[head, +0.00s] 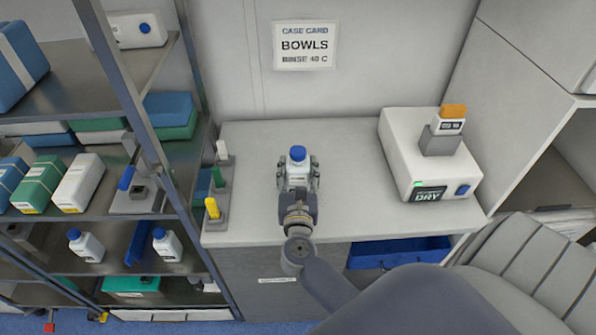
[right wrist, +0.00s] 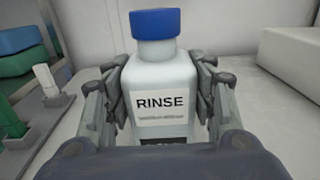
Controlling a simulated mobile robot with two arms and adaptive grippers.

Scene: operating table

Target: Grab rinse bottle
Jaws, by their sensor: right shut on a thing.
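The rinse bottle (head: 298,168) is white with a blue cap and stands upright over the middle of the white counter. In the right wrist view, the bottle (right wrist: 160,85) shows a label reading RINSE, facing the camera. My right gripper (head: 298,180) is shut on the bottle, with its fingers (right wrist: 160,90) pressed against both sides of the body. The bottle's lower end is hidden behind the gripper, so I cannot tell whether it touches the counter. My left gripper is not in view.
A white device (head: 405,150) marked DRY stands at the counter's right. A rack with white, green and yellow items (head: 212,208) stands at its left edge. Metal shelves (head: 110,205) with boxes and similar bottles (head: 86,245) are at the left. A sign (head: 304,45) reads BOWLS.

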